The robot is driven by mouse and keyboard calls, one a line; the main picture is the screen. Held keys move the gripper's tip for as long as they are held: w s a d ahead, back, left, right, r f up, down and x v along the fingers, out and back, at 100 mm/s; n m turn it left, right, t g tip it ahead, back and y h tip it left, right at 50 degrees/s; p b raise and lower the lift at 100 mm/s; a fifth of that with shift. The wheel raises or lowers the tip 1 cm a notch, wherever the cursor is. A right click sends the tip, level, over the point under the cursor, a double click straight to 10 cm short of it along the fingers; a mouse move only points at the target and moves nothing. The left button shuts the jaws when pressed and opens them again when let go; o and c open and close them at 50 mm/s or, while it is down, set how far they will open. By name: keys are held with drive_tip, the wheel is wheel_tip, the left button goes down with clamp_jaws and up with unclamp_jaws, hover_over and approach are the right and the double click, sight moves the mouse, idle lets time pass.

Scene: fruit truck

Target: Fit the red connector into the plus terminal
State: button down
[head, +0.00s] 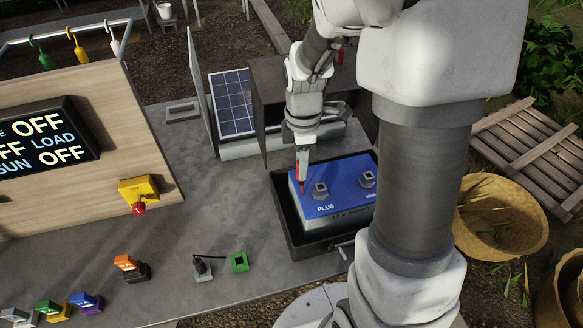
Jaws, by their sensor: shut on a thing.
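The blue battery (335,194) sits in a dark open tray (284,215). The plus terminal (320,190) is a grey post on its top, beside the PLUS label. My gripper (302,178) points down over the battery's left end, just left of the plus terminal. It is shut on a small red piece, which appears to be the red connector (301,187). The red piece is beside the terminal, not on it. Whether it touches the battery top I cannot tell. The fingers hide much of it.
A second grey terminal (367,179) stands right of the plus terminal. A solar panel (232,103) and a grey box (267,82) stand behind the tray.

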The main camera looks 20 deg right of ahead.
drive_tip(key=w+d, duration=0.2)
drive_tip(key=d, duration=0.4)
idle(0.3)
drive_tip(key=shift+d, duration=0.1)
idle(0.3)
drive_tip(key=shift+f+b, duration=1.3)
drive_tip(key=shift+f, duration=0.2)
drive_tip(key=shift+f, duration=0.25)
drive_tip(key=shift+f+b, duration=0.7)
drive_tip(key=shift+b, duration=0.1)
drive_tip(key=shift+f+b, duration=1.4)
drive_tip(key=shift+f, duration=0.3)
idle(1.6)
idle(0.6)
drive_tip(key=c, duration=0.5)
unclamp_jaws()
drive_tip(key=shift+c, duration=0.2)
